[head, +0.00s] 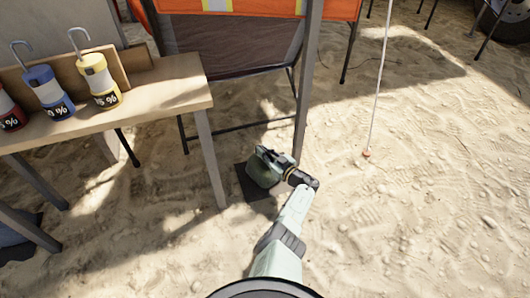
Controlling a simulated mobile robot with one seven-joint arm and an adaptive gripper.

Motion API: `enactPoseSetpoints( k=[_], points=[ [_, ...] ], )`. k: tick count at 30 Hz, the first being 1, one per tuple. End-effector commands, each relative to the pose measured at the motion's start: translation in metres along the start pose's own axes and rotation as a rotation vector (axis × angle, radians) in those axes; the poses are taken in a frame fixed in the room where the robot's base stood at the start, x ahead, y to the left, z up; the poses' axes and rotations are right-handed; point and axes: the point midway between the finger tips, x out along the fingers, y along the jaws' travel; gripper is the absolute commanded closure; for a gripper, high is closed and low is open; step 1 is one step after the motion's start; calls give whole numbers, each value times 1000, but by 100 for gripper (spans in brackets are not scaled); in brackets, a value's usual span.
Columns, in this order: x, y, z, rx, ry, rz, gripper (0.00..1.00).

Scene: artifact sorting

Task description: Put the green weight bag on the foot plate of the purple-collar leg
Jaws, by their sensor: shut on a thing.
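The green weight bag (262,173) is a dark green bundle in my gripper (268,161). My gripper is shut on it, low over a dark, flat foot plate (243,179) on the sand. The bag covers part of the plate; I cannot tell whether it touches it. A grey metal leg (307,85) comes down just behind my gripper, and its lower end is partly hidden by the gripper. No purple collar shows in this view.
A wooden table (175,85) stands at the left with a red bottle (10,112), a blue bottle (48,92) and a yellow bottle (98,80). An orange and dark-panelled cot or barrier (235,45) is behind. A thin guy line (379,80) meets the sand at the right. Open sand lies right.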

Motion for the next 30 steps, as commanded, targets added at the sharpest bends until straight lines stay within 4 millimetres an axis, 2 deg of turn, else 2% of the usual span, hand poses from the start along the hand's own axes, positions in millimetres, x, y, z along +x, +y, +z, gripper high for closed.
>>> enactPoseSetpoints(
  k=[15,16,18,24,30],
  points=[
    [1,2,4,-5,9,2,100],
    [0,-1,10,0,-1,-1,85],
    [0,-1,9,0,-1,-1,80],
    [0,-1,9,0,0,-1,67],
    [0,-1,9,0,0,0,66]
  ],
)
